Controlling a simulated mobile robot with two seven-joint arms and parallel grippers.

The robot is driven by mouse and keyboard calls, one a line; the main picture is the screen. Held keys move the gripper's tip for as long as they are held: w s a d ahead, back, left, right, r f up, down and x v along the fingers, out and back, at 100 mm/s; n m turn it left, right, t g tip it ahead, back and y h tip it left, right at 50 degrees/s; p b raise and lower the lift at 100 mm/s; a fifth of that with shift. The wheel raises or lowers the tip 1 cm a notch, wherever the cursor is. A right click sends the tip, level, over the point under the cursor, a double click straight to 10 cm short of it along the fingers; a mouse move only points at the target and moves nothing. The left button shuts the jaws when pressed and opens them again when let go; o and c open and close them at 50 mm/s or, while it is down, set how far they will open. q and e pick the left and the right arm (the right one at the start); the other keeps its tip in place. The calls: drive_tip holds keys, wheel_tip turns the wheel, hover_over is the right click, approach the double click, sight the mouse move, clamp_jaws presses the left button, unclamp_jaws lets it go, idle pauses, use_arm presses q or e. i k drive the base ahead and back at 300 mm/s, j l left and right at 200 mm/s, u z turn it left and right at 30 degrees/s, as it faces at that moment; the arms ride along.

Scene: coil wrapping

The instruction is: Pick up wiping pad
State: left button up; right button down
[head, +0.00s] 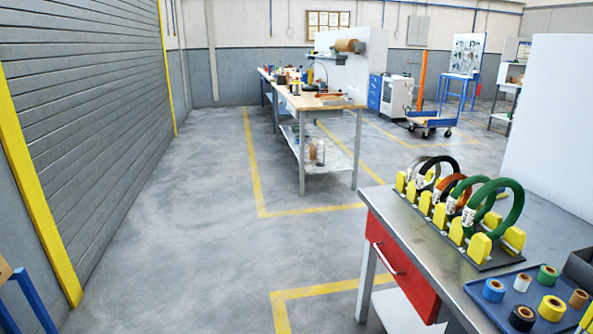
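I cannot make out a wiping pad in the head view. Neither of my grippers shows in it. At the right, a metal-topped workbench (412,229) carries a rack with yellow holders (480,247). Several wrapped coils stand upright in the rack, among them a large green coil (519,213) at its near end. A blue tray (474,291) with several tape rolls lies on the near part of the bench. The right side of the bench and tray is cut off by the picture edge.
A red drawer (402,272) is under the bench top. A wooden-topped table (320,103) with tools and rolls stands farther back. Grey floor (185,240) is clear at left and centre. A shutter wall (95,105) borders it.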

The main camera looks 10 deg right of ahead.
sight(500, 194)
drive_tip(key=i+j, duration=0.15)
drive_tip(key=i, duration=3.45)
drive_tip(key=i+l+z, duration=0.1)
drive_tip(key=i+z, duration=0.2)
drive_tip(key=i, duration=0.25)
drive_tip(key=i+z, duration=0.35)
drive_tip(key=i, duration=0.15)
drive_tip(key=i+z, duration=0.35)
drive_tip(key=z, duration=0.15)
drive_tip(key=i+j+z, duration=0.1)
drive_tip(key=i+z, duration=0.55)
drive_tip(key=z, duration=0.25)
drive_tip(key=i+z, duration=0.15)
drive_tip(key=z, duration=0.2)
drive_tip(key=i+z, duration=0.1)
drive_tip(key=z, duration=0.3)
drive_tip(key=i+z, duration=0.15)
drive_tip(key=z, duration=0.3)
drive_tip(key=i+j+z, duration=0.15)
drive_tip(key=z, duration=0.25)
drive_tip(key=i+j+z, duration=0.15)
drive_tip(key=z, duration=0.3)
drive_tip(key=i+j+z, duration=0.1)
drive_tip(key=z, duration=0.3)
drive_tip(key=i+j+z, duration=0.1)
drive_tip(key=j+z, duration=0.2)
drive_tip(key=z, duration=0.15)
